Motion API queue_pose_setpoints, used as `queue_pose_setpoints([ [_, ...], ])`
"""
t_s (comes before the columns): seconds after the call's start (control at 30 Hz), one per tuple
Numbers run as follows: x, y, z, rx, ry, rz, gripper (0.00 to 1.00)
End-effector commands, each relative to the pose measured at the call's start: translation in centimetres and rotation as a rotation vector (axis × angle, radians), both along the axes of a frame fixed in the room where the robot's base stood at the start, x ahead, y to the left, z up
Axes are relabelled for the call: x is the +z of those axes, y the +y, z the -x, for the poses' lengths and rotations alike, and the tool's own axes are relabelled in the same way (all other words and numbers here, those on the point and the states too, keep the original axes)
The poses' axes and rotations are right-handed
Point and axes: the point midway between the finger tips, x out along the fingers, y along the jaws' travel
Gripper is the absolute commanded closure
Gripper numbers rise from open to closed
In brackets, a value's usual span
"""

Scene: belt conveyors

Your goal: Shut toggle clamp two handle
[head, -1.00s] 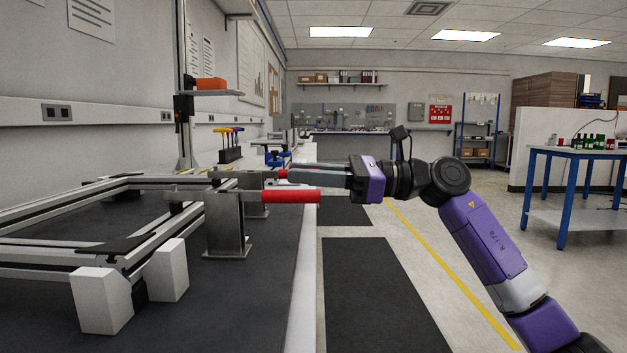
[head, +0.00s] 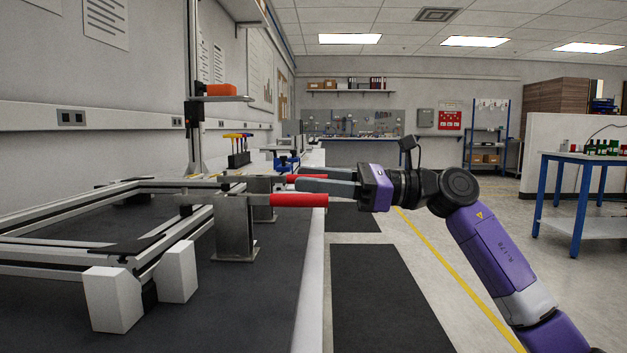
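Two toggle clamps on metal blocks stand at the right edge of the bench, with red handles lying level and pointing right. The near clamp's red handle (head: 298,200) is in full view above its block (head: 235,230). The far clamp's red handle (head: 305,178) is partly hidden behind my fingers; its block (head: 262,190) shows behind the near one. My gripper (head: 299,178) comes from the right with fingers spread, one above and one below the far handle in the picture. I cannot tell whether they touch it. No label shows which clamp is number two.
An aluminium profile frame (head: 110,255) on white blocks (head: 113,298) fills the bench's left side. A rack of coloured-handled tools (head: 238,152) stands farther back.

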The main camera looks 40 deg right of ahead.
Motion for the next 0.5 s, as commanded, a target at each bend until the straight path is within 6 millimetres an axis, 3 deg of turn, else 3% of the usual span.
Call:
queue_pose_setpoints([
  [0.5, -0.5, -4.9, 4.6, -0.003, 0.001, -0.003, 0.61],
])
